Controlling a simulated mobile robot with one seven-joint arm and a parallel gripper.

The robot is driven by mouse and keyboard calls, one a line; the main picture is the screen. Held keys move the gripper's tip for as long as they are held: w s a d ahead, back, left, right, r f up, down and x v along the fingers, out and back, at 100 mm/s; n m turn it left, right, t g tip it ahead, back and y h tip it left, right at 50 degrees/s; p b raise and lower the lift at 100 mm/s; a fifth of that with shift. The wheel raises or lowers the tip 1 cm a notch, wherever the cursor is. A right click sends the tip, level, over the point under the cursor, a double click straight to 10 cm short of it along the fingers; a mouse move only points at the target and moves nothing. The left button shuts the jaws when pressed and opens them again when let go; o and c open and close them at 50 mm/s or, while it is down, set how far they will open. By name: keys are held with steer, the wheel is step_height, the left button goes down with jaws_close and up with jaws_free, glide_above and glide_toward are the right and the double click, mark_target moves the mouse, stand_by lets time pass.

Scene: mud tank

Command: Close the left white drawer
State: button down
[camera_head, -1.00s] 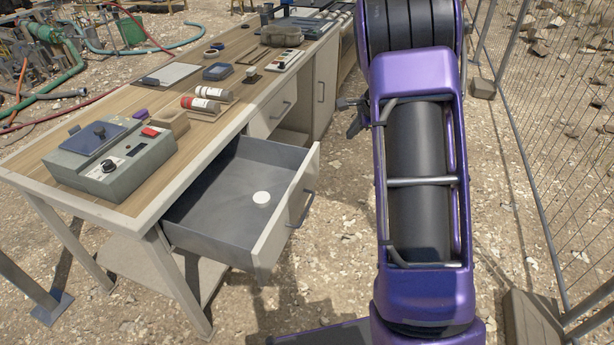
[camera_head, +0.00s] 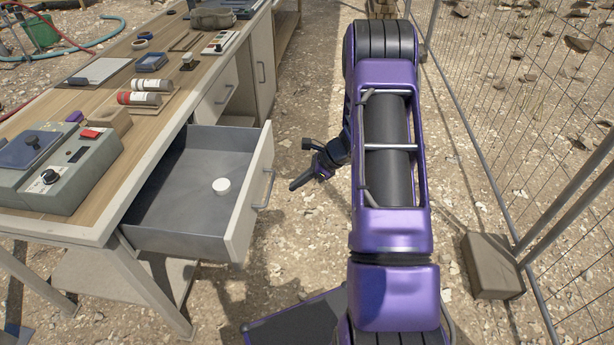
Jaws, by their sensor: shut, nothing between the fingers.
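The left white drawer (camera_head: 245,215) stands pulled out of the workbench, with its grey inside in view. A small round white object (camera_head: 221,185) lies on its floor. The drawer's handle (camera_head: 265,189) is on the front panel, which faces right toward my arm. My gripper (camera_head: 293,187) is shut and empty, a little to the right of the handle, with its dark fingers pointing left. It appears apart from the drawer front. My purple arm hides part of the gripper's wrist.
The wooden workbench top (camera_head: 100,215) holds a grey instrument (camera_head: 62,178), red and white cylinders (camera_head: 140,97) and several small tools. A second drawer (camera_head: 217,95) farther along is shut. A wire fence (camera_head: 520,130) with a block foot (camera_head: 492,266) stands on the right. Gravel lies between.

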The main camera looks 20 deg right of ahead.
steer(key=w+a, duration=0.1)
steer(key=a+f, duration=0.1)
steer(key=a, duration=0.1)
steer(key=w+a+f, duration=0.1)
steer(key=shift+w+a+f, duration=0.1)
steer(key=shift+w+a, duration=0.2)
steer(key=w+a, duration=0.5)
steer(key=a, duration=0.3)
steer(key=w+a+b, duration=0.1)
steer(key=w+a, duration=0.3)
steer(key=a, duration=0.5)
steer(key=w+a, duration=0.5)
steer(key=a, duration=0.3)
steer(key=shift+w+a, duration=0.2)
steer(key=shift+w, duration=0.1)
steer(key=shift+w+a, duration=0.25)
steer(key=shift+a, duration=0.15)
